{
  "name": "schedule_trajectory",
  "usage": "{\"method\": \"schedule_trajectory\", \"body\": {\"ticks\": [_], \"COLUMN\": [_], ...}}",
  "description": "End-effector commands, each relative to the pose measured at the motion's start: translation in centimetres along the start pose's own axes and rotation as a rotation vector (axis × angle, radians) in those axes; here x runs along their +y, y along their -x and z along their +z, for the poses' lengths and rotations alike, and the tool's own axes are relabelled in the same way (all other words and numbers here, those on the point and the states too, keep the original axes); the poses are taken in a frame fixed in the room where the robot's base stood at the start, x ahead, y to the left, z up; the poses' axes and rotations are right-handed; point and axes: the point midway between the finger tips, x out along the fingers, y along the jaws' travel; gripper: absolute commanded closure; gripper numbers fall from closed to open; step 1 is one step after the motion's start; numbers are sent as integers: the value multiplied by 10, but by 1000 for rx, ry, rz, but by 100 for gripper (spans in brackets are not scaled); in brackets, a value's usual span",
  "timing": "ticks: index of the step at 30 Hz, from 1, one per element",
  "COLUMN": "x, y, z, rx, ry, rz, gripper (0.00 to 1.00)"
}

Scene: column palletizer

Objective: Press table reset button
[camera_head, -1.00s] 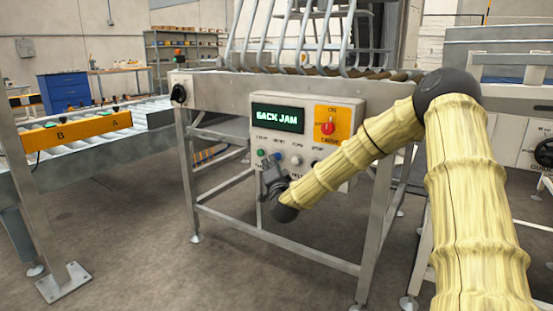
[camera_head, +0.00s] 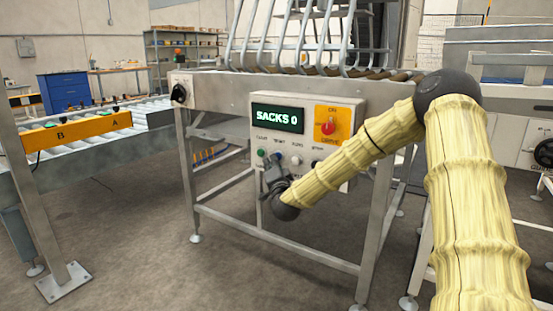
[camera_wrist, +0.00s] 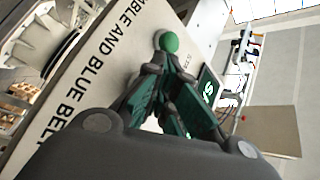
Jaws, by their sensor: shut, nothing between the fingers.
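The control panel (camera_head: 341,119) hangs on the front of the metal stand, with a lit display (camera_head: 278,118) reading "SACKS 0". Below it is a row of buttons: green (camera_head: 261,153), blue (camera_head: 277,155), white (camera_head: 295,160) and a dark one (camera_head: 316,163). Their small labels are hard to read. My gripper (camera_head: 270,166) is shut and empty, just below the green and blue buttons. In the wrist view its fingers (camera_wrist: 161,68) are close to the round green button (camera_wrist: 169,42); contact cannot be told. The blue button is not visible there.
A red rotary switch on an orange plate (camera_head: 332,122) is at the panel's upper right. Roller conveyors (camera_head: 95,150) with a yellow A/B bar (camera_head: 75,132) stand at the left. The stand's metal legs (camera_head: 190,190) frame the space under the panel.

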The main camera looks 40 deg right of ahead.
Motion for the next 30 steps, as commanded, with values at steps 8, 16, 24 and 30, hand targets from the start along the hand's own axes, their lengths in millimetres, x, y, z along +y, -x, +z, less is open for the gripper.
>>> {"method": "schedule_trajectory", "body": {"ticks": [8,16,24,30], "x": [1,0,-5,-8], "y": [-1,0,7,12], "z": [-1,-1,5,8], "rx": [1,1,0,0], "ry": [0,0,0,1], "rz": [0,0,-1,0], "gripper": [100,100,100,100]}}
